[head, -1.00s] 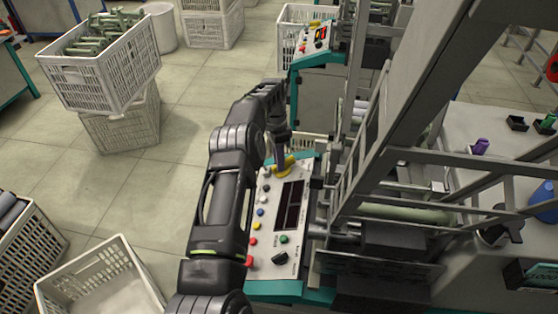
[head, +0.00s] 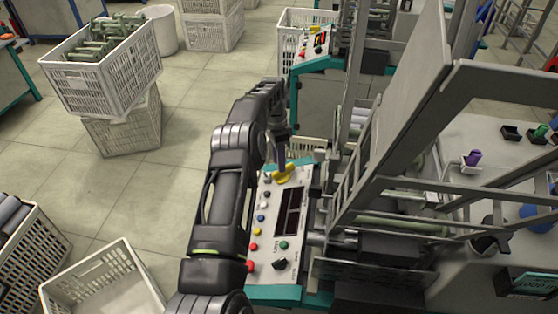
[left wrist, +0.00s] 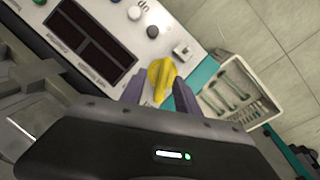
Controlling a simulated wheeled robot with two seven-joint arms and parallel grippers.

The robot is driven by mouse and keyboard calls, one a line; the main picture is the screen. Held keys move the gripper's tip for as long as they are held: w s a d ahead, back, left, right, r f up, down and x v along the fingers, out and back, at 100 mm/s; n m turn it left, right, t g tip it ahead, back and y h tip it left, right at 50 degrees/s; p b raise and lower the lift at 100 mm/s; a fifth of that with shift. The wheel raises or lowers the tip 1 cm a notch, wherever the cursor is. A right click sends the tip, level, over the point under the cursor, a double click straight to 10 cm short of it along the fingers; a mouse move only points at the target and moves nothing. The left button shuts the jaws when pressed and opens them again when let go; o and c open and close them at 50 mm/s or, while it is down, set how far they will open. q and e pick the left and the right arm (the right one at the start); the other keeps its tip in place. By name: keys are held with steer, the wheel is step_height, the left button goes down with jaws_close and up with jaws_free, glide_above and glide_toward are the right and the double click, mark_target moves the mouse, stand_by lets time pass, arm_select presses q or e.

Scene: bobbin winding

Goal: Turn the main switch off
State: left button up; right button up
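The main switch (head: 284,174) is a yellow rotary knob at the far end of the sloped white control panel (head: 262,290). My left gripper (head: 279,158) reaches down to it from above. In the left wrist view the yellow knob (left wrist: 161,78) sits between the two purple fingertips of the left gripper (left wrist: 158,92). The fingers lie close against both sides of it, with little or no gap. Parts of the knob's base are hidden. My right gripper is in no view.
Red, blue, yellow and white buttons and a black knob (head: 280,264) line the panel beside a dark display (head: 290,210). The winding machine's metal frame (head: 400,140) rises close on the right. Crates (head: 100,280) stand on the floor at left.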

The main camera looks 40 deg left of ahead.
arm_select(q)
steer(key=p+v, duration=0.2)
steer(key=v, duration=0.1)
steer(key=d+p+v, duration=0.1)
steer(key=v, duration=0.1)
steer(key=shift+s+r+p, duration=0.15)
steer(key=shift+s+p, duration=0.15)
steer(key=shift+p, duration=0.1)
steer(key=shift+r+p, duration=0.55)
steer(key=shift+p, duration=0.05)
